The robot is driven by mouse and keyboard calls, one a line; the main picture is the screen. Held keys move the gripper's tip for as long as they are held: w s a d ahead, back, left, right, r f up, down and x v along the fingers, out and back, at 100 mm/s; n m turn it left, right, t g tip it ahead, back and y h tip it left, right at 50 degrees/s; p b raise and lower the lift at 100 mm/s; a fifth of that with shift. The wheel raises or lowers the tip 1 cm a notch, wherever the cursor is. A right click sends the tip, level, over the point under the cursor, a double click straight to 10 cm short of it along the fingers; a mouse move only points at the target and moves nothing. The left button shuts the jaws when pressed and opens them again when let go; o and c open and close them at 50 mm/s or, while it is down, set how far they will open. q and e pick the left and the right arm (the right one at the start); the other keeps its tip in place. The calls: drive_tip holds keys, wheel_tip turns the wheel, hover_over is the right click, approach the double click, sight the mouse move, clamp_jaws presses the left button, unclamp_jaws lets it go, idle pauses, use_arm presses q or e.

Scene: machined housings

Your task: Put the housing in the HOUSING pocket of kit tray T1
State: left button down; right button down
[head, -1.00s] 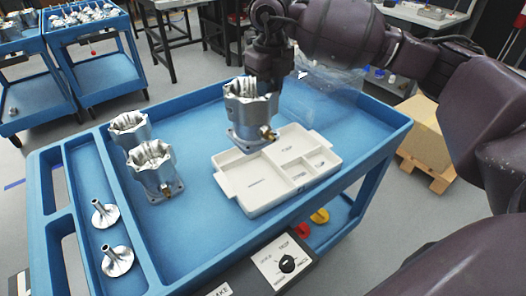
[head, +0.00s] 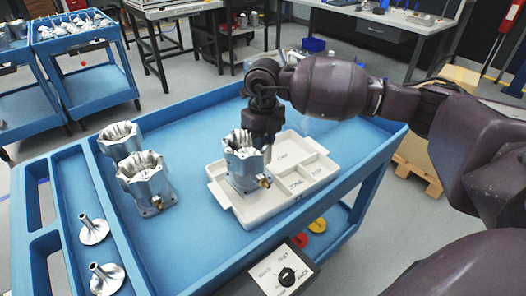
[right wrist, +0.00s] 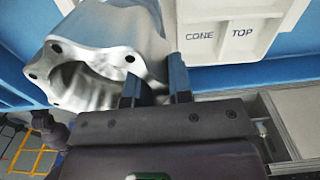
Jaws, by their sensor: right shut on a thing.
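A silver machined housing (head: 243,165) with a scalloped rim and a brass fitting stands upright at the large left pocket of the white kit tray (head: 264,216). I cannot tell whether its base touches the pocket floor. My right gripper (head: 257,148) is shut on the housing's rim from above. In the right wrist view the housing (right wrist: 98,45) is at the left, with its wall between the fingers of my right gripper (right wrist: 156,82). The tray (right wrist: 225,14) shows there with the labels CONE and TOP. The housing hides the label of its pocket. My left gripper is not in view.
Two more housings stand at the left of the blue cart (head: 190,228), one in front (head: 146,180) and one behind (head: 120,140). Two silver flanged cones (head: 93,230) lie in the cart's left channel. A panel with a black knob (head: 287,277) is at the cart's front edge.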

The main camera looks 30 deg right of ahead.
wheel_tip(320, 180, down, 4)
idle(0.4)
drive_tip(key=c, duration=1)
unclamp_jaws()
drive_tip(key=shift+f+b, duration=0.15)
drive_tip(key=shift+b, duration=0.15)
drive_tip(key=shift+c, duration=0.2)
wheel_tip(320, 180, up, 11)
drive_tip(key=shift+r+p, duration=0.15)
drive_tip(key=shift+p, duration=0.8)
drive_tip(key=shift+r, duration=0.5)
